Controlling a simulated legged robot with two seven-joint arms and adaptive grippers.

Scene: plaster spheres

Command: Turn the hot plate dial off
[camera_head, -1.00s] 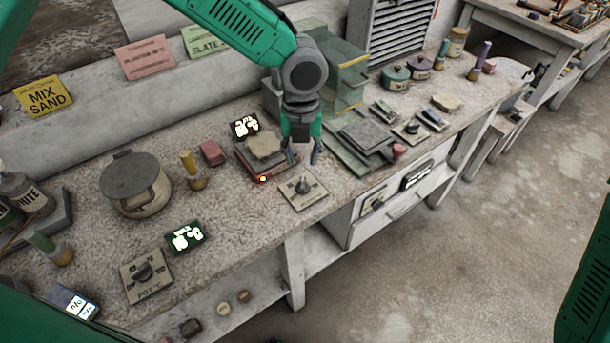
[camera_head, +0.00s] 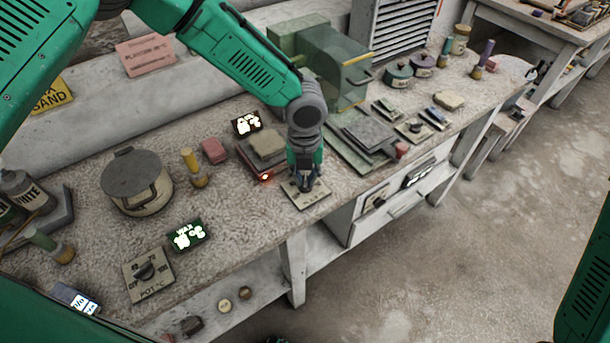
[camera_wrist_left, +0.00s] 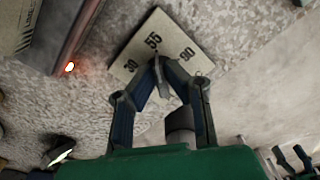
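The hot plate (camera_head: 254,163) is a small red-sided unit with a lit red lamp at its front corner; a pale block lies on it. Its dial plate (camera_head: 310,201) lies on the bench just in front. In the left wrist view the dial plate (camera_wrist_left: 136,54) shows the marks 30, 55 and 90. My left gripper (camera_head: 306,187) points down at the dial. Its fingertips (camera_wrist_left: 160,74) close around the grey knob (camera_wrist_left: 159,87), which they partly hide. My right gripper (camera_wrist_left: 288,150) shows small at the lower right of the wrist view, fingers apart, away from the bench things.
A second dial marked POT °C (camera_head: 147,272), a lidded pot (camera_head: 137,183) and a lit display (camera_head: 189,235) stand to the left. The bench front edge is close to the dial.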

